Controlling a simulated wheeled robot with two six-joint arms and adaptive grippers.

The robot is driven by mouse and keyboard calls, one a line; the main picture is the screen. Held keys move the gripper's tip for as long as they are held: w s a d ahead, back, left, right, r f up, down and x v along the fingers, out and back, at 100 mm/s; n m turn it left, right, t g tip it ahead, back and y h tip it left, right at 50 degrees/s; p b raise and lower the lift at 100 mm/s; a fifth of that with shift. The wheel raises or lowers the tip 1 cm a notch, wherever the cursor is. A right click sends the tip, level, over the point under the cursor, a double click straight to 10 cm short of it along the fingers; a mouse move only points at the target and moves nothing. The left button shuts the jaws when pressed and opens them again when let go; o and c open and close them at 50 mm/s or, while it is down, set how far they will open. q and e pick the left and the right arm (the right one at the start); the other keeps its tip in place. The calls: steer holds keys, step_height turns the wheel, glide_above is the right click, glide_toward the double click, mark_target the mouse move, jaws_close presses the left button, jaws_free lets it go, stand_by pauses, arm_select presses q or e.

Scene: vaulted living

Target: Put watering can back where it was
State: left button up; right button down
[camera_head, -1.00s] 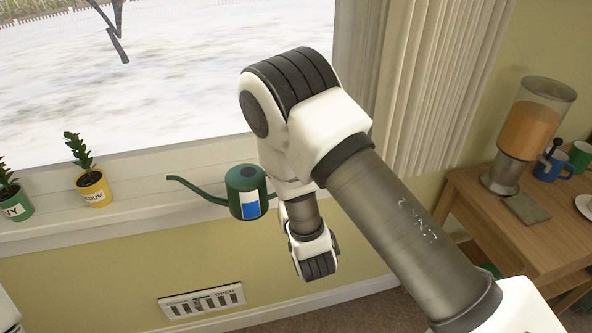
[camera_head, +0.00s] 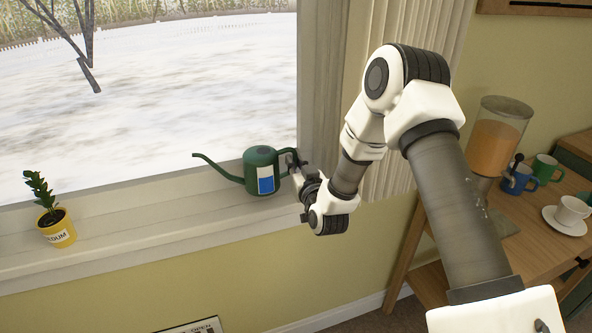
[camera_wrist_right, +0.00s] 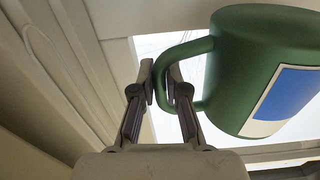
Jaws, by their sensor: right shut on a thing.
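The green watering can (camera_head: 258,160), with a blue and white label and a long thin spout pointing left, is upright at the right end of the window sill (camera_head: 130,232). I cannot tell whether its base touches the sill. My right gripper (camera_head: 294,164) comes from the right and is shut on the can's handle. In the right wrist view, the fingers (camera_wrist_right: 163,84) are on either side of the green handle (camera_wrist_right: 195,48), and the can body fills the upper right. My left gripper is not in view.
A yellow potted plant (camera_head: 57,232) stands at the left of the sill, with bare sill between it and the can. The window frame and curtain (camera_head: 372,30) are close on the right. A wooden table (camera_head: 540,225) holds a juice dispenser (camera_head: 496,135) and mugs.

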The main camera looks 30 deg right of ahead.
steer(key=f, duration=0.3)
steer(key=shift+w+d+f, duration=0.2)
steer(key=shift+d+f, duration=0.1)
steer(key=shift+d, duration=0.1)
steer(key=shift+s+f, duration=0.1)
steer(key=c, duration=1.2)
jaws_free()
